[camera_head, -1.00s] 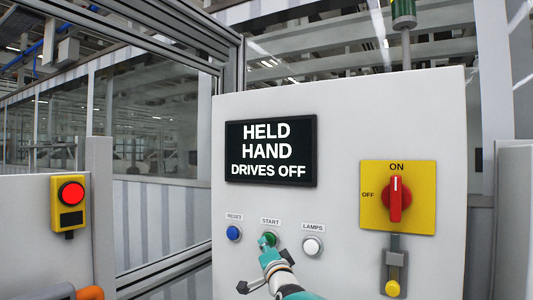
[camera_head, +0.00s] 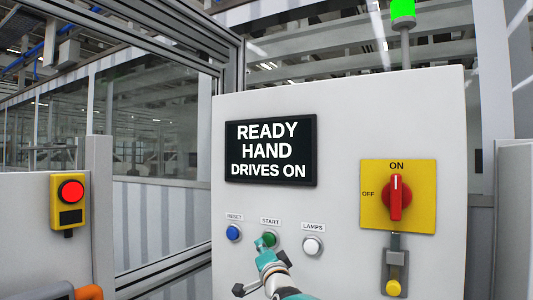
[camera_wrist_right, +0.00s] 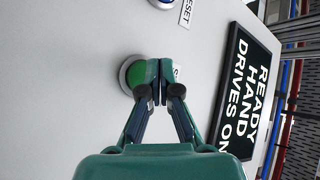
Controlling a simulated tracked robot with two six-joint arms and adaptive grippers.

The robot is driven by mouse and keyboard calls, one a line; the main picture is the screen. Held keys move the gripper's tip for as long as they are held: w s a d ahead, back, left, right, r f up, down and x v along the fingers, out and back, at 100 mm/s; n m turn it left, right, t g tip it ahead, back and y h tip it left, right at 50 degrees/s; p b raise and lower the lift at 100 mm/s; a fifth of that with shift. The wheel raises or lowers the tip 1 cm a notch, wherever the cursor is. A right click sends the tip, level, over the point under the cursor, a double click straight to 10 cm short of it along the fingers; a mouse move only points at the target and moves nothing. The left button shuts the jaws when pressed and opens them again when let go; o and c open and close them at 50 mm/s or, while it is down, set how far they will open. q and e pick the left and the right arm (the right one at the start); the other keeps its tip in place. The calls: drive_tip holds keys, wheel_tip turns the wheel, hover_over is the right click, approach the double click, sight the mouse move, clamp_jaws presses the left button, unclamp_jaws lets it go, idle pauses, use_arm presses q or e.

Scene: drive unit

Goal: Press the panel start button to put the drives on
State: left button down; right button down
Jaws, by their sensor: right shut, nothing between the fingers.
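The green start button (camera_head: 269,239) sits on the light grey panel (camera_head: 340,110), under its START label, between the blue reset button (camera_head: 233,232) and the white lamps button (camera_head: 313,245). My right gripper (camera_head: 262,245) is shut and empty, with its fingertips at the start button. In the right wrist view the shut fingertips (camera_wrist_right: 159,98) cover part of the green button (camera_wrist_right: 138,76); I cannot tell whether they touch it. The display (camera_head: 270,151) reads READY, HAND, DRIVES ON. My left gripper is not in view.
A red rotary switch (camera_head: 396,198) on a yellow plate points to ON, with a yellow-ended padlock part (camera_head: 393,287) below. A red button on a yellow box (camera_head: 70,191) is at the left. The stack light (camera_head: 403,12) glows green above the panel.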

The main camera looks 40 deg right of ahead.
drive_tip(key=shift+s+a+b, duration=0.25)
drive_tip(key=shift+s+a, duration=0.15)
drive_tip(key=shift+a, duration=0.5)
drive_tip(key=shift+s+a+b, duration=0.25)
drive_tip(key=shift+s+a, duration=0.1)
drive_tip(key=shift+a, duration=0.6)
drive_tip(key=shift+s+a+b, duration=0.25)
drive_tip(key=shift+s+a, duration=0.15)
drive_tip(key=shift+a, duration=0.5)
